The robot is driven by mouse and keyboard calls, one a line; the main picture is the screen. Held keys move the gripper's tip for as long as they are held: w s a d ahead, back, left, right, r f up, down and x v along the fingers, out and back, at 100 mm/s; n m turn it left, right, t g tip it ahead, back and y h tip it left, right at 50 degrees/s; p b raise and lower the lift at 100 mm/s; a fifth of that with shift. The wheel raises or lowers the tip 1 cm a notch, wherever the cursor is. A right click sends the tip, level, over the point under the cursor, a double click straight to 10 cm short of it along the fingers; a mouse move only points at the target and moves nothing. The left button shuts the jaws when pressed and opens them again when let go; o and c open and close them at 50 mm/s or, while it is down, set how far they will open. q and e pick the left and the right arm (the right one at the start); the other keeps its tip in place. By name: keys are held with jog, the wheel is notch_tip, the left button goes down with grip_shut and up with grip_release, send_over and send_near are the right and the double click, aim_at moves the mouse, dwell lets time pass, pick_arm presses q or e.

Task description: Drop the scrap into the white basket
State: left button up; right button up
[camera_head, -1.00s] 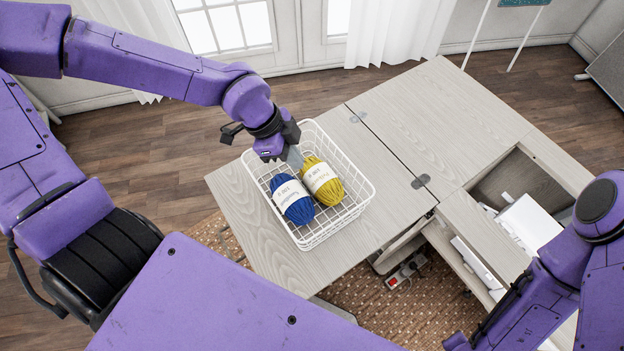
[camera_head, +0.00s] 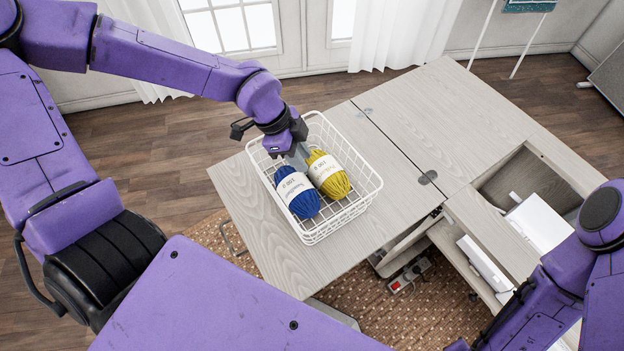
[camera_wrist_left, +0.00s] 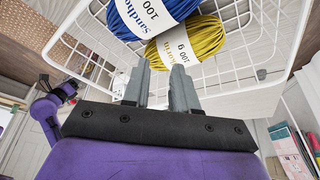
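The white wire basket (camera_head: 350,213) stands on the cabinet top and holds a blue yarn ball (camera_head: 305,205) and a yellow yarn ball (camera_head: 336,185). My left gripper (camera_head: 298,160) is over the basket's far left part, close to the yarn, fingers pointing down. In the left wrist view, its two grey fingers (camera_wrist_left: 160,80) stand apart with a gap and nothing clear between them. A small pale speckled patch (camera_wrist_left: 120,86) shows beside one finger; I cannot tell whether it is the scrap. No scrap is clearly visible in the head view. My right gripper is out of view.
The pale wooden cabinet top (camera_head: 430,110) is clear behind and right of the basket. An open compartment (camera_head: 525,185) lies at the right, with a white object (camera_head: 540,222) in it. My right arm covers the lower right. A power strip (camera_head: 408,275) lies below the cabinet.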

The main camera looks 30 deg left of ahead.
pick_arm(q)
jog(key=p+v, duration=0.5)
jog(key=v, duration=0.5)
jog(key=shift+s+r, duration=0.15)
jog(key=shift+s, duration=0.15)
jog(key=b+x, duration=0.5)
jog(key=x, duration=0.5)
jog(key=shift+w+a, duration=0.1)
jog(key=r+p, duration=0.5)
jog(key=shift+d+r, duration=0.2)
jog(key=shift+w, duration=0.15)
